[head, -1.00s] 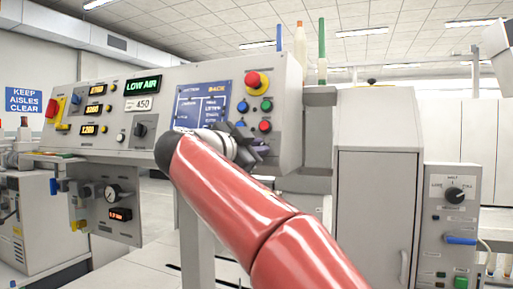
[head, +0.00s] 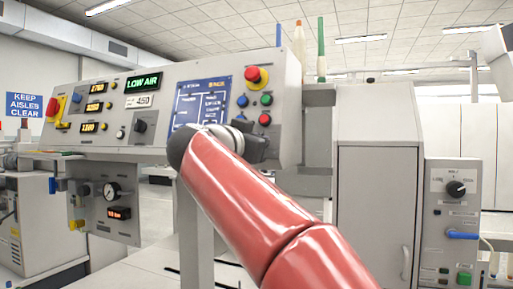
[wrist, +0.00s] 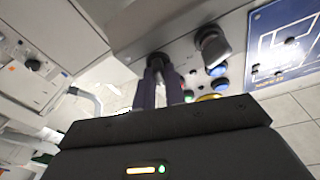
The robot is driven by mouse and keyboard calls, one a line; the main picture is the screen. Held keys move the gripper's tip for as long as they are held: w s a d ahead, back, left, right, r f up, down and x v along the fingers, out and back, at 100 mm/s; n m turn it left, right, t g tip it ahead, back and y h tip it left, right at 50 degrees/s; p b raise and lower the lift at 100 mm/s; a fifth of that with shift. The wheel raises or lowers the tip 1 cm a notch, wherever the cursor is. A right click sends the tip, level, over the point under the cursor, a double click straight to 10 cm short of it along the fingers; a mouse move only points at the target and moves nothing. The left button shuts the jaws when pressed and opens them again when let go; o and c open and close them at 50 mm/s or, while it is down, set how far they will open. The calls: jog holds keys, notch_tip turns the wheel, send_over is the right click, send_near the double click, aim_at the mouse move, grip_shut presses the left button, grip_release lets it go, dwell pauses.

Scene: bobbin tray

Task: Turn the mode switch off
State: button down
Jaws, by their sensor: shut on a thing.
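My gripper shows in the wrist view (wrist: 160,92) as two dark fingers. They are shut on a small dark knob (wrist: 157,60) on the grey panel, which I take for the mode switch; I can read no label on it. The fingers cover most of it, so its turn position cannot be told. In the head view my gripper (head: 258,148) is against the lower right of the console (head: 190,75), and my red arm hides part of that area.
A grey-handled knob (wrist: 211,47) sits close beside the fingers. Coloured push buttons and a red stop button (head: 257,76) are above my gripper, with a blue screen (head: 200,100) to the left. A grey cabinet (head: 378,190) stands on the right.

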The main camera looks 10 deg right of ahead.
jog(key=shift+n+t+y+b, duration=0.5)
jog(key=shift+n+y, duration=0.2)
jog(key=shift+n, duration=1.4)
jog(key=c, duration=1.5)
grip_release()
jog(key=shift+o, duration=0.2)
jog(key=b+v, duration=0.1)
jog(key=v, duration=0.6)
jog(key=shift+s+a+b, duration=0.15)
jog(key=shift+s+b, duration=0.15)
jog(key=shift+s, duration=0.05)
jog(key=shift+f, duration=0.1)
